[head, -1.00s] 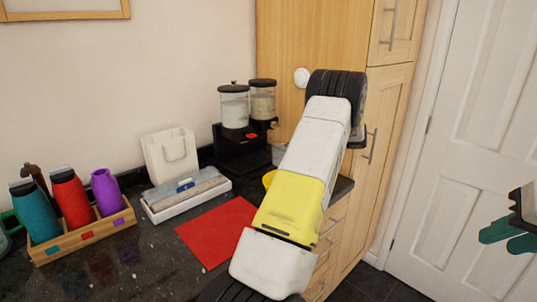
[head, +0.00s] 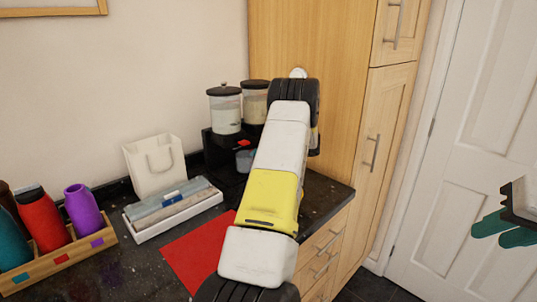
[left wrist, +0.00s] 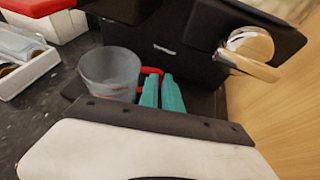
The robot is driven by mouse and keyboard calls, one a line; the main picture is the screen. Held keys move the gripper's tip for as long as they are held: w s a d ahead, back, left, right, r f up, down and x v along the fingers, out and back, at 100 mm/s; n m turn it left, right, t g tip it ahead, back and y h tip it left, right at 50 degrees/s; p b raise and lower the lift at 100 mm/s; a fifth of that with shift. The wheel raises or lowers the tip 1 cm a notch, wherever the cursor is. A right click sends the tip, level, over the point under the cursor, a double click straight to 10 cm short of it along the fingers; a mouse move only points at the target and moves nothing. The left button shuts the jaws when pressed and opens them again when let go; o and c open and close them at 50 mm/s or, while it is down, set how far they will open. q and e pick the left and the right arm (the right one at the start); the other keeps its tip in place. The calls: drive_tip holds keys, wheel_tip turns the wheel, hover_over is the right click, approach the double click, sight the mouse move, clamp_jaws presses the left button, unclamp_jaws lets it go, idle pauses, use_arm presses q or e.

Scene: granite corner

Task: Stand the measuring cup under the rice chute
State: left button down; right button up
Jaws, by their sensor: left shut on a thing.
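The clear measuring cup (left wrist: 108,75) looks upright in the left wrist view, in front of the black dispenser (left wrist: 185,40). My left gripper (left wrist: 162,92) is shut on its red handle (left wrist: 150,73). In the head view the cup (head: 245,160) shows low in front of the dispenser (head: 215,148), below the left canister (head: 224,112) with white grains. My left gripper is hidden there behind my arm. I cannot tell whether the cup's bottom touches the dispenser base. My right gripper (head: 505,230) hangs at the right edge, far from the counter; its finger gap is unclear.
A second canister (head: 254,104) stands to the right. A red mat (head: 195,257) lies in front. A wooden bottle rack (head: 75,254) is further left. A tall cupboard (head: 345,150) closes the right.

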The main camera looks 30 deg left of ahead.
use_arm(q)
drive_tip(key=shift+s+a, duration=0.2)
drive_tip(key=shift+a, duration=0.85)
drive_tip(key=a, duration=0.2)
drive_tip(key=s+a, duration=0.1)
drive_tip(key=a, duration=0.1)
drive_tip(key=shift+a, duration=0.1)
drive_tip(key=shift+w+f, duration=0.1)
drive_tip(key=shift+f, duration=0.7)
drive_tip(key=c, duration=1.5)
unclamp_jaws()
drive_tip(key=shift+c, duration=0.2)
